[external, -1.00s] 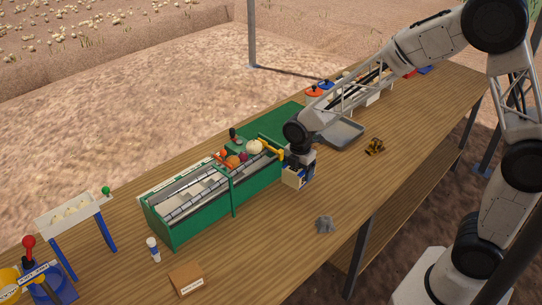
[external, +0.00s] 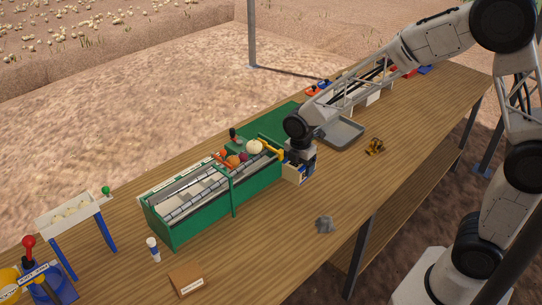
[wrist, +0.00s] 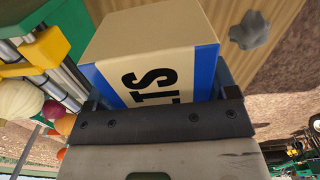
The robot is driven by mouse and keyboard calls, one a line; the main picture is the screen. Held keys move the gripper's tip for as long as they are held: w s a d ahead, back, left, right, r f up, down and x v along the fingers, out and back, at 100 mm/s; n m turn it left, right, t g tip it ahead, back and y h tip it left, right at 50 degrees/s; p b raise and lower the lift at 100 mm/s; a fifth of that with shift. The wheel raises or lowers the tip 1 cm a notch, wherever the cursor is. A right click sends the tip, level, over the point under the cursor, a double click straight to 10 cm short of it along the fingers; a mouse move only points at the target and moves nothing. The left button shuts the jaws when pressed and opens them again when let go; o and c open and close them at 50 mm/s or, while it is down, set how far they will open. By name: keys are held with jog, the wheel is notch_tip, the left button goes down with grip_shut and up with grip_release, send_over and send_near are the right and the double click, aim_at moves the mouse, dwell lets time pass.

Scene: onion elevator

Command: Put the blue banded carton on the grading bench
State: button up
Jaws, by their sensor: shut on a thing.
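The blue banded carton (external: 293,173) is a tan box with a blue band and black letters on a pale label. It is beside the right end of the green roller machine (external: 188,225). My gripper (external: 301,163) is shut on it from above. In the wrist view the carton (wrist: 150,45) fills the space beyond the jaws, its lettering partly cut off. I cannot tell whether its bottom touches the table. A small white-topped bench (external: 70,213) with blue legs, holding pale round things, stands at the far left; it may be the grading bench.
A grey stone (external: 325,224) lies right of the machine. A brown box (external: 187,279) and a white bottle (external: 153,249) stand at front left. A grey tray (external: 342,133) and a dark yellow object (external: 375,146) lie to the right.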

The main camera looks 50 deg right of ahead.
notch_tip(320, 180, up, 10)
jog(key=shift+r, duration=0.1)
jog(key=shift+w+d, duration=0.25)
jog(key=shift+w, duration=0.05)
jog(key=w+d+m, duration=0.1)
jog(key=w+d, duration=0.8)
jog(key=d, duration=0.4)
jog(key=w+d, duration=1)
jog(key=d, duration=0.3)
jog(key=f, duration=1.5)
jog(key=shift+s+a+f, duration=0.15)
jog(key=shift+a+f, duration=0.1)
jog(key=shift+a, duration=0.05)
jog(key=w+d, duration=0.1)
jog(key=w, duration=0.4)
jog(key=w+f, duration=0.1)
jog(key=w, duration=0.4)
jog(key=w+d, duration=0.1)
jog(key=w, duration=0.4)
jog(key=shift+w+d+f, duration=0.25)
jog(key=shift+w+d, duration=0.05)
jog(key=shift+w, duration=0.1)
